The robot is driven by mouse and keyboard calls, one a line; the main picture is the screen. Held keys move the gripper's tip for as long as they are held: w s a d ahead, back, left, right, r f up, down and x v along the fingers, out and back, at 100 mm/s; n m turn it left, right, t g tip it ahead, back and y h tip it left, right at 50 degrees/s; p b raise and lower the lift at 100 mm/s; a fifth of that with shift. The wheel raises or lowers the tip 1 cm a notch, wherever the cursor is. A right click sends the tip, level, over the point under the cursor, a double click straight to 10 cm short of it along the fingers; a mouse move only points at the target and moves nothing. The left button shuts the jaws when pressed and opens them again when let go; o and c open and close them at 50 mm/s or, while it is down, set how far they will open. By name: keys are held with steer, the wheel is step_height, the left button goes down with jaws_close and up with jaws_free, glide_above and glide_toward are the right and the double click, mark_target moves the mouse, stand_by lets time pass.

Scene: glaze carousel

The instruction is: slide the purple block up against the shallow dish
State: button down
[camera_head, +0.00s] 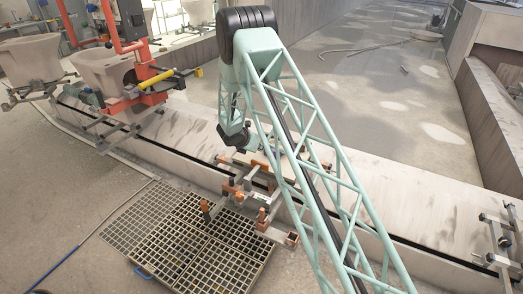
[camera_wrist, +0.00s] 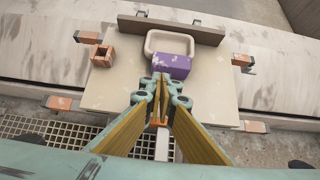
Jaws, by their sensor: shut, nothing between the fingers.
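The purple block (camera_wrist: 172,67), with pale patches on top, lies on a beige board in the wrist view. The shallow dish (camera_wrist: 149,45), pale with rounded corners, is just beyond it. The block's far side overlaps the dish's near rim in this view; I cannot tell whether they touch or a thin gap remains. My gripper (camera_wrist: 161,78) is shut and empty, its tips at the near left side of the block, touching it or very close. In the head view my arm hides the block and dish.
A brown hollow cube (camera_wrist: 103,56) stands on the board (camera_wrist: 120,88), left of the dish. A grey-brown bar (camera_wrist: 190,29) runs along the board's far edge behind the dish. Orange-ended brackets surround the board. A floor grating (camera_head: 190,241) lies in front of the rail.

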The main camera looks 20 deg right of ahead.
steer(key=shift+v, duration=0.8)
